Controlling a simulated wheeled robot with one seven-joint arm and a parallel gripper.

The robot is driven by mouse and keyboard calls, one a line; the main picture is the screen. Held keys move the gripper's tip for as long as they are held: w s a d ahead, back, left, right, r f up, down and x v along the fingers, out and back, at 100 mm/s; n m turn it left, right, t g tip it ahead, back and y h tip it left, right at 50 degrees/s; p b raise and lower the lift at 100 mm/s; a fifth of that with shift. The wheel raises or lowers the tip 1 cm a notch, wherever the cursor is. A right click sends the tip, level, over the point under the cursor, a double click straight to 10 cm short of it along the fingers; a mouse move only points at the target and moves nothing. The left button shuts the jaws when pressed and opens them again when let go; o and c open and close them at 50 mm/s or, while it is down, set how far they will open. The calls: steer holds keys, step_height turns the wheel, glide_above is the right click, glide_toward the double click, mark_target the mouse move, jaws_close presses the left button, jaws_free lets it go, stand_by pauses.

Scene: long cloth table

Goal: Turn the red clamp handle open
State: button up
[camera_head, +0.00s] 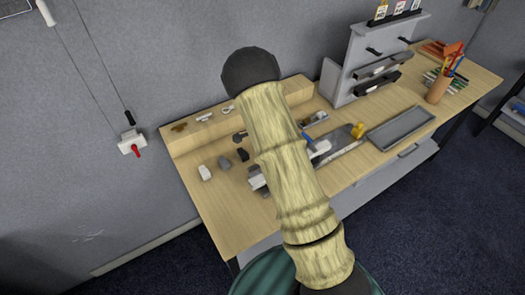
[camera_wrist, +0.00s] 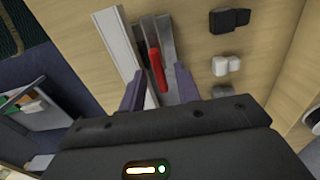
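In the wrist view a long red handle (camera_wrist: 157,70) lies along a grey metal channel (camera_wrist: 168,36), beside a dark part. My gripper (camera_wrist: 159,72) is open, with its two fingers apart. From this view the handle's near end shows between the fingertips. I cannot tell how far the fingertips are above it, and I see no contact. Nothing is held. In the head view my arm covers the middle of the table, and I cannot make out the gripper or the red handle there.
A white rail (camera_wrist: 115,45) runs left of the channel. A black block (camera_wrist: 228,20) and pale blocks (camera_wrist: 227,66) stand to its right. In the head view a grey tray (camera_head: 400,127), a pencil cup (camera_head: 438,90) and a grey rack (camera_head: 355,60) stand on the right.

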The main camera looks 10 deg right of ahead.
step_height(320, 180, up, 17)
steer(key=b, duration=0.3)
steer(key=shift+r+b, duration=0.2)
steer(key=shift+b, duration=0.1)
stand_by(0.3)
steer(key=s+f+n+t, duration=0.1)
steer(key=s+n+t, duration=0.1)
steer(key=s+n, duration=1.2)
steer(key=s, duration=0.7)
steer(key=shift+s+f+n+t, duration=0.3)
steer(key=shift+f, duration=0.05)
